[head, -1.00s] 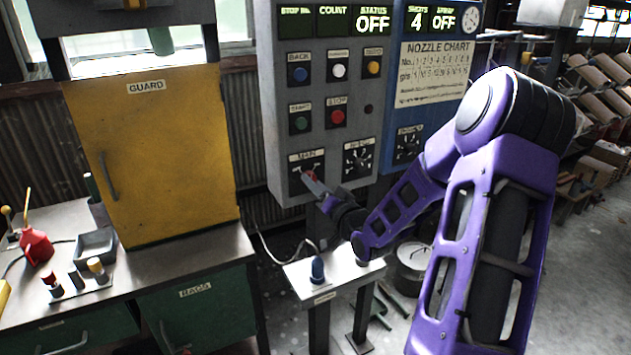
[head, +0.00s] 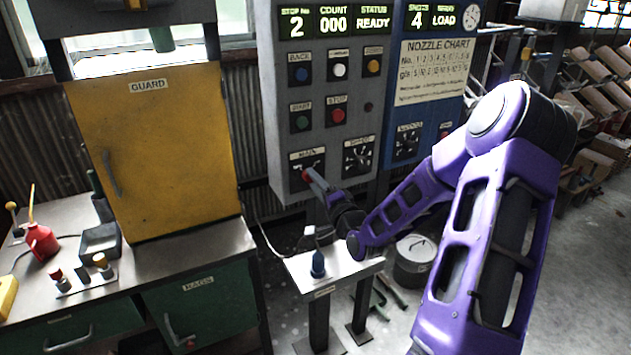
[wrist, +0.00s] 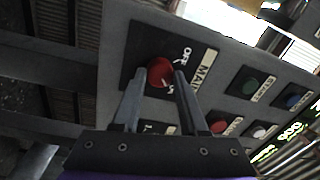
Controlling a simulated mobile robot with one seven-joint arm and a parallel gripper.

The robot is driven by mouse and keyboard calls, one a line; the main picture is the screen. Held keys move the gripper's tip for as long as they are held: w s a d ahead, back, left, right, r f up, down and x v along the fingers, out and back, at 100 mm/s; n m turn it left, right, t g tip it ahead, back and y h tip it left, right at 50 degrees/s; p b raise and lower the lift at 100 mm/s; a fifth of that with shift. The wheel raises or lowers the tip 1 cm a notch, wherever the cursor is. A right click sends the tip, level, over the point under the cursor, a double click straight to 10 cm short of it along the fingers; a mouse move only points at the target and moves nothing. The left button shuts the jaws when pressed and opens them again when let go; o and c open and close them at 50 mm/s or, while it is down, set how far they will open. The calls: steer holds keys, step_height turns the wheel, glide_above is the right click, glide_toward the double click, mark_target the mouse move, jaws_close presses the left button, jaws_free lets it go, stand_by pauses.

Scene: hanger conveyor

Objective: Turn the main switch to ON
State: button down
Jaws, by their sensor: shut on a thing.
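The main switch is a red knob (wrist: 160,73) on a black plate marked OFF and MAIN, low on the left of the grey control panel (head: 284,150). My gripper (wrist: 158,82) is shut on this knob, one finger on each side, as the wrist view shows. In the head view my gripper (head: 312,178) reaches the panel from the lower right and partly covers the knob. The panel displays (head: 334,23) are lit and read 2, 000 and READY. The display to the right (head: 432,18) reads 4 and LOAD.
Above the switch are push buttons, including a red stop button (head: 338,116). Beside it is another rotary selector (head: 358,157). A small stand (head: 345,272) with a blue knob stands below my forearm. A yellow guard (head: 150,160) and bench are at left.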

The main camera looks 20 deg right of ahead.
steer(key=shift+r, duration=0.15)
stand_by(0.3)
steer(key=shift+c, duration=2.2)
jaws_free()
